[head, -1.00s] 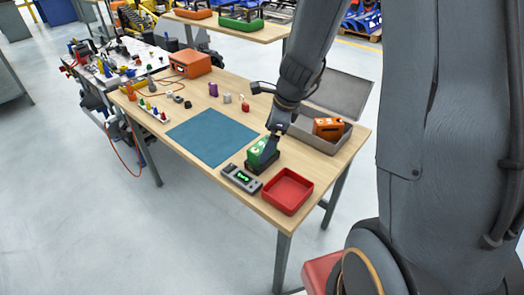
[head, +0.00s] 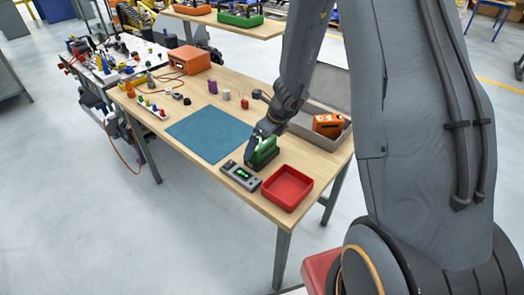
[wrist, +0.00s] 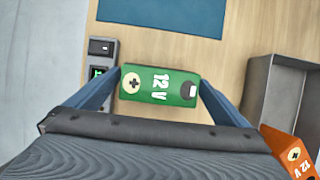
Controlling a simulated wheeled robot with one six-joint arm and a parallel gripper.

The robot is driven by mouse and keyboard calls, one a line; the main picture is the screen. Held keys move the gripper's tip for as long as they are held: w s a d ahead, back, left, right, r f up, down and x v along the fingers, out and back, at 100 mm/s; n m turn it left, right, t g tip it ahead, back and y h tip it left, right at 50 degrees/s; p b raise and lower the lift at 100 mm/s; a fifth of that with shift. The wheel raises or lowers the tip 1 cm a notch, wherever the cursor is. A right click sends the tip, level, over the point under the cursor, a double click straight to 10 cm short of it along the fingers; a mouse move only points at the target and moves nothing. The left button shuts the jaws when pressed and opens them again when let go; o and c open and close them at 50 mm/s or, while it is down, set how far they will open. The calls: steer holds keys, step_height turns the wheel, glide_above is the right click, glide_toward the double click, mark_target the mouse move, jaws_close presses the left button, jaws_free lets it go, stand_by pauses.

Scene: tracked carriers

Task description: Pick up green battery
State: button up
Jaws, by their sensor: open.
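The green battery (head: 266,149), marked 12 V, stands on the wooden table between the grey meter with a green display (head: 240,176) and the grey bin. In the wrist view the green battery (wrist: 160,85) lies between the two fingers of my gripper (wrist: 158,84), one finger at each end. The fingers are spread, with the left one close to the battery's plus-marked end. My gripper (head: 258,148) partly covers the battery in the head view. I cannot tell whether the fingers touch it.
A red tray (head: 287,188) sits close in front of the battery. An orange battery (head: 327,125) is in the grey bin (head: 303,127) to the right. A blue mat (head: 209,134) lies flat to the left. Small coloured items stand farther back.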

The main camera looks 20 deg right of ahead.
steer(key=shift+c, duration=0.3)
steer(key=shift+w, duration=0.1)
steer(key=c, duration=1.9)
